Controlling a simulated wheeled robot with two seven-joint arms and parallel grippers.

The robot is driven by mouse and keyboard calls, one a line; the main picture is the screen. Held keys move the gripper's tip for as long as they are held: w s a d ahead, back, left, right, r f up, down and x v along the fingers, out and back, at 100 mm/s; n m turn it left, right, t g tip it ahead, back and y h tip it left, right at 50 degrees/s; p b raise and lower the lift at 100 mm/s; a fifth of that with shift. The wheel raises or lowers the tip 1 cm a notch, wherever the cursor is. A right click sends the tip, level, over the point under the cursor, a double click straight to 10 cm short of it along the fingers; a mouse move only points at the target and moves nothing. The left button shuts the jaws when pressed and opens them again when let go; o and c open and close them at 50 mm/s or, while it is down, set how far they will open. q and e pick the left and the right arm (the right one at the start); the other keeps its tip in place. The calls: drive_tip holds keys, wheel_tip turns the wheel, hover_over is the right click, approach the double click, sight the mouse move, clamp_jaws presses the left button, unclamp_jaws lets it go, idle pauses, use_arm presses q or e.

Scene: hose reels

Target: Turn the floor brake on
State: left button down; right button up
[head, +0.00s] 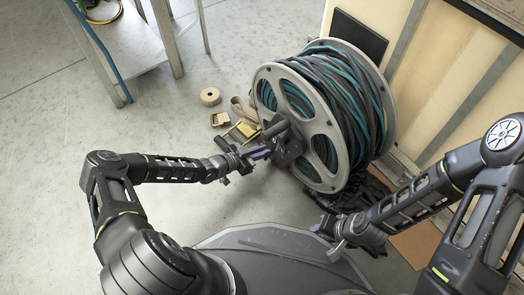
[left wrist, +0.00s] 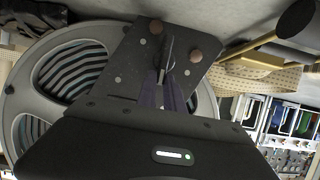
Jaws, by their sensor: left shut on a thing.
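The hose reel (head: 322,118) stands on the floor, with grey flanges and dark and teal hose wound on it. A dark plate (head: 288,146) sits at the near flange's hub; it also shows in the left wrist view (left wrist: 135,65), with copper-coloured bolts. A small grey lever (left wrist: 167,52) stands out from this plate and looks like the brake. My left gripper (head: 262,153) is at the plate, its purple fingers (left wrist: 170,95) shut on the lever; their tips partly hide it. My right gripper (head: 328,228) is low by the reel's base, apart from the lever; its fingers are unclear.
A tape roll (head: 210,96), a small yellowish box (head: 220,118) and a strap roll (head: 243,108) lie on the floor left of the reel. A metal-legged table (head: 135,45) stands at the upper left. A wooden panel (head: 450,75) is behind the reel. The left floor is clear.

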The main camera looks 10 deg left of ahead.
use_arm(q)
drive_tip(key=m+p, duration=0.1)
drive_tip(key=p, duration=0.1)
drive_tip(key=s+d+m+t+y+p, duration=0.1)
drive_tip(key=p, duration=0.2)
drive_tip(key=shift+m+y, duration=0.3)
drive_tip(key=shift+m, duration=0.1)
drive_tip(key=shift+s+d+f+m+t+y+p, duration=0.15)
drive_tip(key=shift+d+m+t+y+p, duration=0.15)
drive_tip(key=shift+m+t+p, duration=0.35)
drive_tip(key=shift+s+d+f+m+t, duration=0.15)
drive_tip(key=shift+f+m+t, duration=0.15)
drive_tip(key=shift+m, duration=0.35)
drive_tip(key=shift+s+d+f+m+t+y, duration=0.2)
drive_tip(key=shift+f+m+t+y, duration=0.3)
drive_tip(key=shift+m, duration=0.5)
drive_tip(key=m, duration=0.1)
drive_tip(key=f+m+t+b, duration=0.1)
drive_tip(key=m+t+b, duration=0.1)
drive_tip(key=shift+s+d+f, duration=0.15)
drive_tip(key=shift+d, duration=0.1)
drive_tip(key=shift+f+m+t+b, duration=0.15)
drive_tip(key=shift+m+t+b, duration=0.2)
drive_tip(key=shift+m, duration=0.4)
drive_tip(key=shift+f+m+t+b, duration=0.15)
drive_tip(key=shift+m+b, duration=0.25)
drive_tip(key=shift+m, duration=0.35)
